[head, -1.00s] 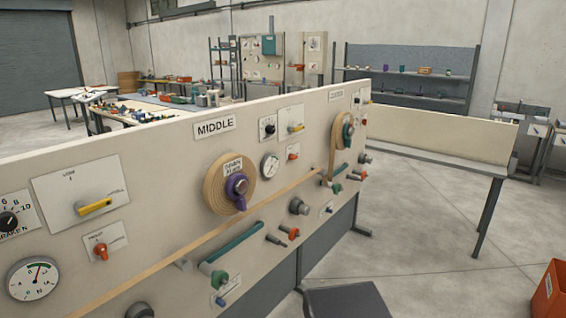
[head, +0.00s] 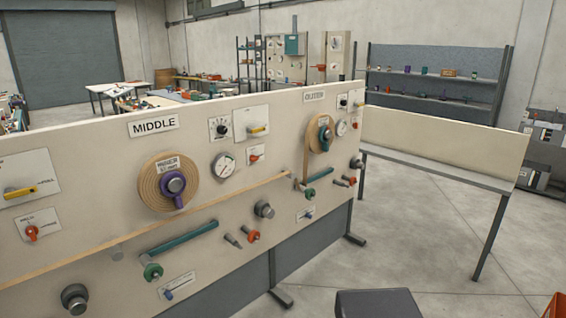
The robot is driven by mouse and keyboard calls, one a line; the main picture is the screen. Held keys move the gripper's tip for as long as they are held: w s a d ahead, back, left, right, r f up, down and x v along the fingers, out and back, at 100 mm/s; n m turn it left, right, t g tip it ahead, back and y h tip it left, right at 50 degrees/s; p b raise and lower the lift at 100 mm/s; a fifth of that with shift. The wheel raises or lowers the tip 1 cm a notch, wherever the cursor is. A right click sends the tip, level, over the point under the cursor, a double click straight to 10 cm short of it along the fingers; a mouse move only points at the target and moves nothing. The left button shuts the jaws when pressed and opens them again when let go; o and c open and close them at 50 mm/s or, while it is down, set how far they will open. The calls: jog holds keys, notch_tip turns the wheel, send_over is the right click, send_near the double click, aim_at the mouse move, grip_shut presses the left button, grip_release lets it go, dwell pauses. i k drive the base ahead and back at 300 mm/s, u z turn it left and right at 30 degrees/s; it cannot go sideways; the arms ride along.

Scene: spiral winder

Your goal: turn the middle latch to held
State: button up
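The middle section of the beige panel carries a MIDDLE sign (head: 153,126). To the right of the sign, a yellow lever (head: 257,130) sits on a white plate (head: 240,116) and lies roughly level. A small orange-red handle (head: 255,156) is on a smaller plate just below it. The plate lettering is too small to read, so I cannot tell which of these is the middle latch or where it is set. A wound tan spiral (head: 148,186) with a purple handle (head: 177,200) pointing down is at the left. My gripper is not in view.
A gauge (head: 223,167), a grey knob (head: 264,209), a teal bar (head: 182,236) and green and orange knobs stick out of the panel. A similar section with another sign (head: 315,97) is further right.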

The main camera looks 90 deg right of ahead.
aim_at(252, 158)
jog(key=u, duration=0.3)
jog(key=k, duration=0.35)
jog(key=z, duration=2.2)
jog(key=i, duration=0.8)
jog(key=z, duration=0.05)
